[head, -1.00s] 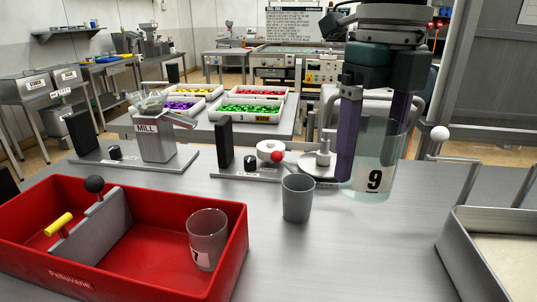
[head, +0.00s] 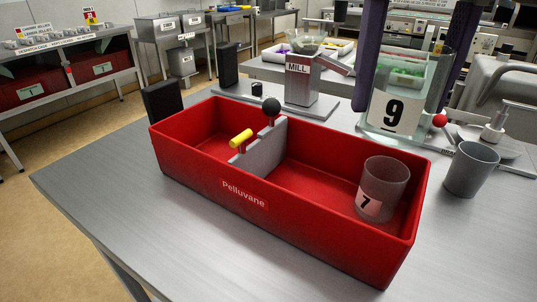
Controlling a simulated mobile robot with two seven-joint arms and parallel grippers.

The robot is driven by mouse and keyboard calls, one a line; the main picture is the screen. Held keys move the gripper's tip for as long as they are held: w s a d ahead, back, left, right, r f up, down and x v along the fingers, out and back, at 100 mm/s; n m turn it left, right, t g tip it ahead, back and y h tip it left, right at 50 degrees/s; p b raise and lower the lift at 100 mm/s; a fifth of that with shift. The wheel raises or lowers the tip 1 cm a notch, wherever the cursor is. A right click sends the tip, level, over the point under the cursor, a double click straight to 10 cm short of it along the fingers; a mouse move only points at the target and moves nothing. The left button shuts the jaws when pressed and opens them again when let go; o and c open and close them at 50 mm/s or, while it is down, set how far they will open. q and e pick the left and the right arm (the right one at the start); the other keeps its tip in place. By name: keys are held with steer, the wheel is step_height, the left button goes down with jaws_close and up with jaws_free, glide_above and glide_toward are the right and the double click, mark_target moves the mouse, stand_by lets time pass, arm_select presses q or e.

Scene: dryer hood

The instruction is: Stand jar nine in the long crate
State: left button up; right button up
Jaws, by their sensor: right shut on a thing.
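Jar nine (head: 395,112), clear glass with a white label reading 9, is upright between the purple fingers of my right gripper (head: 408,88). The gripper is shut on it. The jar appears just beyond the back right edge of the long red crate (head: 205,172), marked Pelluvane; its height over the table is hard to tell. A grey divider (head: 262,150) with a black ball knob and a yellow handle splits the crate. Jar seven (head: 385,180) stands in the right compartment, near its right end. The left compartment looks empty. My left gripper is not in view.
A grey cup (head: 471,168) stands right of the crate. A mill (head: 303,78) and a device with a red knob (head: 439,121) stand behind it. There is free room in the right compartment between the divider and jar seven.

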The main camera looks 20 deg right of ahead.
mark_target(391, 140)
steer(key=shift+s+d+f, duration=0.1)
steer(key=shift+f, duration=4.45)
steer(key=shift+s+d+f, duration=0.1)
steer(key=shift+f, duration=4.45)
steer(key=shift+f, duration=0.1)
steer(key=o, duration=1.1)
steer(key=shift+c, duration=0.2)
step_height(391, 140, up, 12)
steer(key=shift+r, duration=0.15)
